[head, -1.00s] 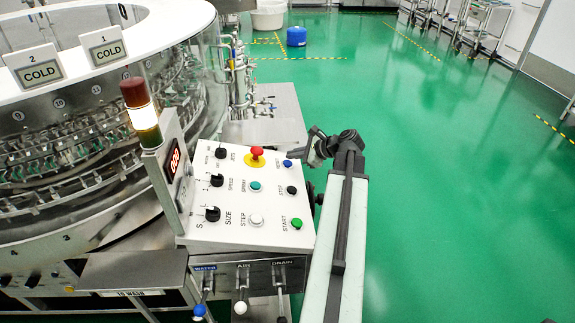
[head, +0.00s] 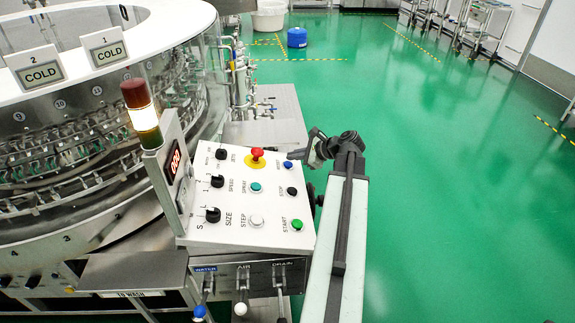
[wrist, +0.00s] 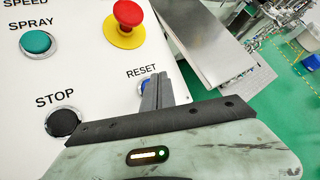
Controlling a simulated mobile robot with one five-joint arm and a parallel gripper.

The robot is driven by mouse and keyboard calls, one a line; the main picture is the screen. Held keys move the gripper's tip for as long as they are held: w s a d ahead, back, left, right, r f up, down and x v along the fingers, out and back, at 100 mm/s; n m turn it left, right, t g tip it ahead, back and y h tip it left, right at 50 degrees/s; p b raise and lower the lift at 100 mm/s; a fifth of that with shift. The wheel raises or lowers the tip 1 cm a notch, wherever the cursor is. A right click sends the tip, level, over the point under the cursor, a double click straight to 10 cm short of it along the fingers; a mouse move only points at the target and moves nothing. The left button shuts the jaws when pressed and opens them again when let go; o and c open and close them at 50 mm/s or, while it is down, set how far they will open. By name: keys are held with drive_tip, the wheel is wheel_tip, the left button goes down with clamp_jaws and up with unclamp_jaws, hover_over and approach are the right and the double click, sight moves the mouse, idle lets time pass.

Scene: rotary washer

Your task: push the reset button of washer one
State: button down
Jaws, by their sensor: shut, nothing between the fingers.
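The blue reset button (head: 288,165) is at the upper right of the white control panel (head: 230,235), under the label RESET. In the wrist view the reset button (wrist: 144,87) is mostly hidden behind my fingers, with only a blue sliver at their left. My gripper (wrist: 158,77) is shut and empty, its fingertips over the button and just below the RESET label. In the head view my gripper (head: 291,155) reaches in from the right, its tip just above the button. I cannot tell whether the fingertips touch it.
A red emergency stop (head: 257,153) on a yellow disc is left of the reset button. The black stop button (head: 292,191) and green start button (head: 297,224) are below it. Black knobs and a lamp tower (head: 140,105) stand left. Green floor is free at right.

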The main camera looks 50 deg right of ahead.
drive_tip(key=shift+f, duration=0.15)
idle(0.5)
drive_tip(key=shift+a+f+b, duration=0.1)
drive_tip(key=shift+f+b, duration=0.2)
drive_tip(key=shift+b, duration=0.1)
drive_tip(key=shift+w+f+b, duration=0.1)
drive_tip(key=shift+f+b, duration=0.3)
drive_tip(key=shift+b, duration=0.05)
idle(0.4)
drive_tip(key=shift+r, duration=0.1)
drive_tip(key=shift+r+p, duration=0.75)
drive_tip(key=shift+p, duration=0.15)
drive_tip(key=shift+r, duration=0.1)
drive_tip(key=r+p, duration=0.3)
drive_tip(key=s+d+r+p, duration=0.1)
drive_tip(key=shift+d+r+p, duration=0.1)
drive_tip(key=shift+r+p, duration=0.2)
drive_tip(key=shift+p, duration=0.1)
idle(0.4)
